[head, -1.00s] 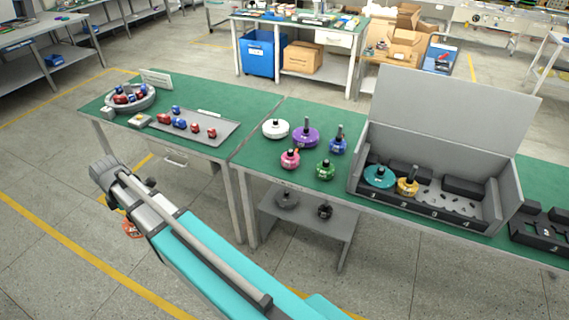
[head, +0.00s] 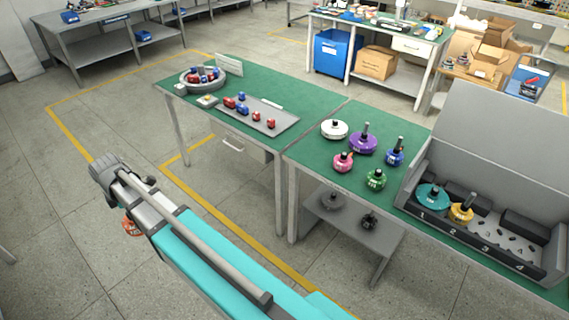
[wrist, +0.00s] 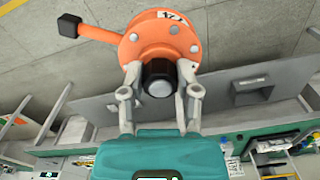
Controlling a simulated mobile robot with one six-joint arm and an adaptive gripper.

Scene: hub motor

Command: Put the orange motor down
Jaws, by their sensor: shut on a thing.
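The orange motor (wrist: 160,38) fills the top middle of the wrist view, with a dark hub, a white label and a black-tipped side arm. My gripper (wrist: 159,80) has its two fingers shut on the motor around its dark hub. In the head view the orange motor (head: 131,227) shows only in part, below the end of my arm, over the floor left of the workbench. My gripper's fingers are hidden by my arm in the head view.
The green bench (head: 317,149) holds white, purple, blue, pink and green motors. A grey open box (head: 480,235) at right holds teal and yellow motors. A grey tray (head: 285,122) with small red and blue parts lies left. A low shelf (head: 352,230) holds two dark things. Floor is free around my arm.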

